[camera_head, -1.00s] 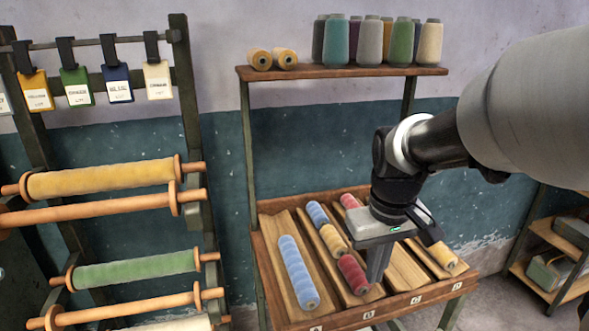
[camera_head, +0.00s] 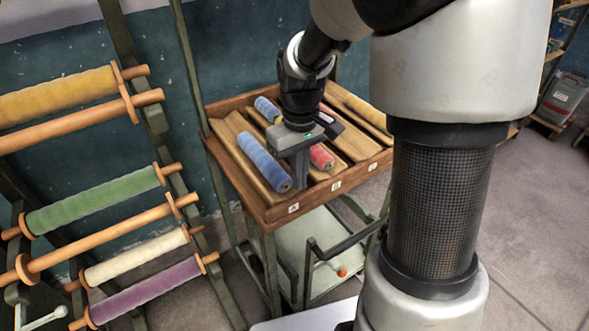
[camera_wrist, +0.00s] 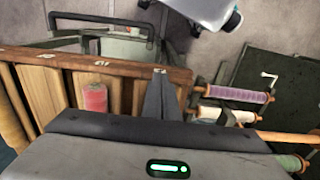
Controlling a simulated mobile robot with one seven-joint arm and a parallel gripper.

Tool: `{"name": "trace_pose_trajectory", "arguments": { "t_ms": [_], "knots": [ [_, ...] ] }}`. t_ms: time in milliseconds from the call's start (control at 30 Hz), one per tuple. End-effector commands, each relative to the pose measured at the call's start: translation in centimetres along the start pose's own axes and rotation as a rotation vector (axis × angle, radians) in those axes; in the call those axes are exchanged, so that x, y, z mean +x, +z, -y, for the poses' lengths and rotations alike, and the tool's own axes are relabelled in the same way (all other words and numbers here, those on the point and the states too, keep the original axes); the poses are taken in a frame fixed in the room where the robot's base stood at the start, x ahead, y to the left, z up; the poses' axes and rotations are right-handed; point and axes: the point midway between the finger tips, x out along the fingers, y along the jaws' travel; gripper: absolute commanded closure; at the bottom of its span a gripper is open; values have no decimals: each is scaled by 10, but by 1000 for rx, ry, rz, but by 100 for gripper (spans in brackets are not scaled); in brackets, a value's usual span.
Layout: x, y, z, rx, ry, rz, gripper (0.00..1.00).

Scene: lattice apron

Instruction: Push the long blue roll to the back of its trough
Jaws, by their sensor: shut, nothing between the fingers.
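The long blue roll (camera_head: 265,162) lies in the leftmost trough, by label A, of the slanted wooden tray (camera_head: 270,215). Its near end is close to the tray's front edge. My gripper (camera_head: 300,184) is shut and empty, pointing down just right of the roll's near end. I cannot tell whether it touches the roll. In the wrist view the shut fingers (camera_wrist: 159,82) are near the labelled front edge, and the long blue roll is not visible there. A red roll (camera_head: 321,157) lies right of the fingers; it also shows in the wrist view (camera_wrist: 95,97).
A shorter blue roll (camera_head: 267,109) lies behind in the neighbouring trough, partly hidden by my gripper. A rack with yellow (camera_head: 60,95), green (camera_head: 95,201) and purple (camera_head: 148,290) rolls stands at left. A lower shelf (camera_head: 315,250) sits under the tray.

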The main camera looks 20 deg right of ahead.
Motion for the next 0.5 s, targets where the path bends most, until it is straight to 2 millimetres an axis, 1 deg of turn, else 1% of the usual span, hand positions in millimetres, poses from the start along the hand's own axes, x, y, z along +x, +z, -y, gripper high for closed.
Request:
{"name": "trace_pose_trajectory", "arguments": {
  "t_ms": [33,200,300,333,400,500],
  "knots": [
    [14,1,1,-1,-2,6,100],
    [52,1,1,-1,-2,5,100],
    [71,1,1,0,-1,4,100],
    [66,-8,0,-2,0,-1,100],
    [65,-19,0,-2,0,0,100],
    [65,-31,0,-1,0,-1,100]
  ]
}}
